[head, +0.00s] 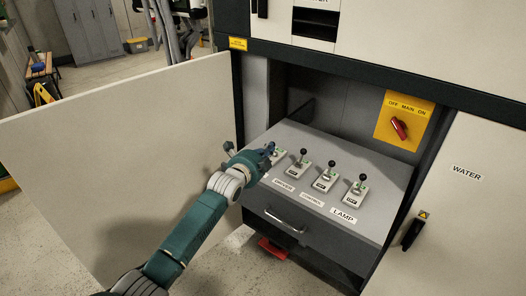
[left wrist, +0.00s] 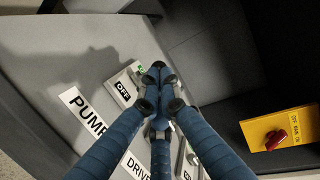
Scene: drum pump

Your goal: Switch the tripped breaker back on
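A row of breakers with black-knobbed levers stands on the grey sloped panel (head: 370,205). The drive breaker (head: 292,169), control breaker (head: 324,182) and lamp breaker (head: 356,194) are clear of my gripper. The pump breaker (left wrist: 123,90) is at the left end; its OFF mark and part of a green mark show in the left wrist view. My left gripper (head: 272,150) is over this breaker. In the left wrist view its fingers (left wrist: 158,78) come together at the tips and look shut. They hide the pump lever; I cannot tell whether it is between them. My right gripper is not in view.
A red rotary main switch (head: 400,128) sits on a yellow plate (head: 404,108) at the back right of the recess. An open cabinet door (head: 120,150) is left of my arm. A drawer handle (head: 284,221) juts out below the panel.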

